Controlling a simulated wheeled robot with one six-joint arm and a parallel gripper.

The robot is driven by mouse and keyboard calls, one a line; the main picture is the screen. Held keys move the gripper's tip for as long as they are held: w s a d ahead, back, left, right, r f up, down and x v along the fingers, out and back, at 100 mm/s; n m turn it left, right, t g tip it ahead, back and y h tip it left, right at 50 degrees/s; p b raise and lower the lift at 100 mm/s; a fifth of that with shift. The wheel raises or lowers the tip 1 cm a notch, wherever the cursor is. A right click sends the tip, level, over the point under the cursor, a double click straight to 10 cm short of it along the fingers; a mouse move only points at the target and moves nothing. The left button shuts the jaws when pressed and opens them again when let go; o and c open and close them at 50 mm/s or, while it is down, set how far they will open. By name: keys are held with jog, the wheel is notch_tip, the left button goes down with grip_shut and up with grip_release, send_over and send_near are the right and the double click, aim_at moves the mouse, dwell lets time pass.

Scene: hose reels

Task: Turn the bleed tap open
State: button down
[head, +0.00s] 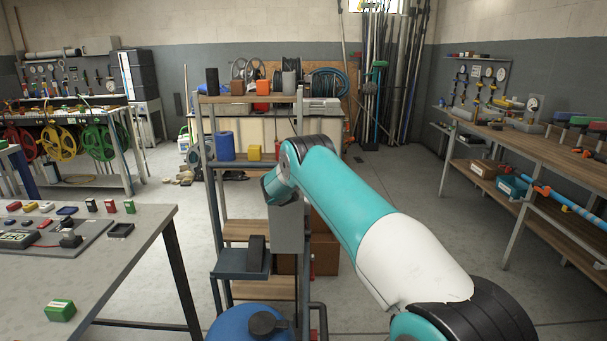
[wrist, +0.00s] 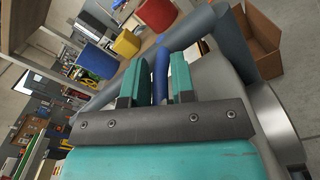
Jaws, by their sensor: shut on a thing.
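My gripper (wrist: 158,72) shows in the wrist view with its two teal fingers on either side of a narrow blue bar, which looks like the lever of the bleed tap (wrist: 161,76). The fingers are shut on this bar. A grey pipe (wrist: 190,30) runs just beyond the fingertips, by the lever. How far the tap is turned cannot be told. In the head view my teal and white arm reaches to the shelf rack, and my gripper and the tap are hidden behind it.
The shelf rack (head: 232,99) holds blue and yellow containers. A blue drum (head: 225,326) with a black cap stands at its foot. A cardboard box (wrist: 262,42) lies close by on the right in the wrist view. A grey table (head: 140,240) stands left; open floor lies right.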

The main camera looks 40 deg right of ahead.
jog(key=shift+s+d, duration=0.1)
jog(key=shift+d, duration=0.05)
jog(key=c, duration=1.1)
grip_release()
jog(key=shift+o, duration=0.2)
jog(key=shift+a, duration=0.2)
jog(key=b+v, duration=0.4)
jog(key=v, duration=1.3)
jog(key=shift+s+a+r, duration=0.1)
jog(key=shift+r, duration=0.05)
